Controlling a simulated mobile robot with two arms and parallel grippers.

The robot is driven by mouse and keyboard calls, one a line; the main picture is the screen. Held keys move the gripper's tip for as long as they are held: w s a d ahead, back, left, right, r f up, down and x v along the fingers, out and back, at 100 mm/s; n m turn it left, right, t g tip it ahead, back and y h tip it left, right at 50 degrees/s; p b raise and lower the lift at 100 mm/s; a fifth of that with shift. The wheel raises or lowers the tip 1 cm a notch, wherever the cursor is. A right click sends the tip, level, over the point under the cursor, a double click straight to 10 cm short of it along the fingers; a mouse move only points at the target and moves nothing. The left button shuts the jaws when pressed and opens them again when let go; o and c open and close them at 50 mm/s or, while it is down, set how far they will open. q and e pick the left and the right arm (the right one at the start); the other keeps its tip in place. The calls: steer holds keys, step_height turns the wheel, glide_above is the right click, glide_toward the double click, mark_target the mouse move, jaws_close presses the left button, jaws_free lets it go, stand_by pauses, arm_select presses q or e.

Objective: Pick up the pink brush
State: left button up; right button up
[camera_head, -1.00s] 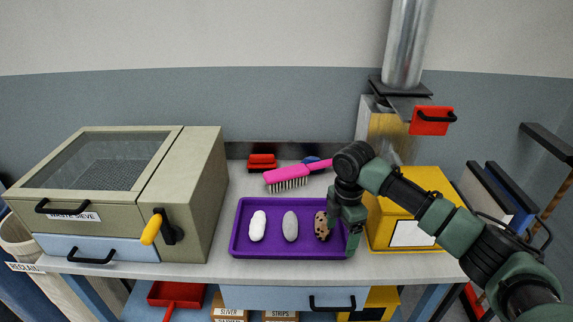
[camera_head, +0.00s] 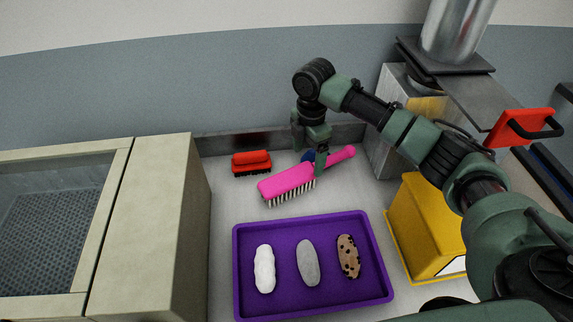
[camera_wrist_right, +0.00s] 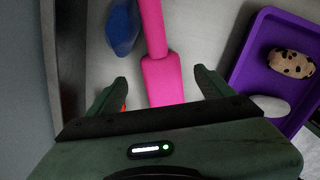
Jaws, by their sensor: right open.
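The pink brush (camera_head: 287,183) lies on the grey worktop with its pale bristles toward the front and its handle pointing to the back right. My right gripper (camera_head: 311,152) is over the brush, near where the handle meets the head. In the right wrist view the brush (camera_wrist_right: 163,84) runs between the two open, empty fingers of my right gripper (camera_wrist_right: 160,86), with a gap on each side. Part of the brush is hidden by the gripper in the head view and by the gripper body in the wrist view. My left gripper is not in view.
A purple tray (camera_head: 240,285) with three oblong pieces lies in front of the brush. A red brush (camera_head: 251,163) is at the left and a blue object (camera_wrist_right: 122,27) lies close beside the handle. A yellow box (camera_head: 420,230) stands right; a beige sieve cabinet (camera_head: 150,235) left.

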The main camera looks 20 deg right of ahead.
steer(key=shift+s+f+p, duration=0.25)
steer(key=shift+f+p, duration=0.2)
steer(key=shift+f, duration=0.8)
steer(key=f, duration=0.2)
steer(key=f+p, duration=0.1)
steer(key=f, duration=0.1)
steer(key=shift+w+d+f, duration=0.15)
steer(key=shift+w+f, duration=0.05)
steer(key=shift+f, duration=0.25)
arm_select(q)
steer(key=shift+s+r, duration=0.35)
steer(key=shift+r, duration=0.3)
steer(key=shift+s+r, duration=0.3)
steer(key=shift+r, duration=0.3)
arm_select(e)
jaws_close()
arm_select(q)
steer(key=shift+p, duration=0.3)
arm_select(e)
steer(key=shift+r, duration=0.1)
step_height(320, 180, up, 12)
steer(key=p, duration=1.1)
arm_select(q)
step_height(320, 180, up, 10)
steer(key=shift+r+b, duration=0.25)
steer(key=shift+b, duration=0.05)
arm_select(e)
step_height(320, 180, up, 8)
glide_above(308, 168)
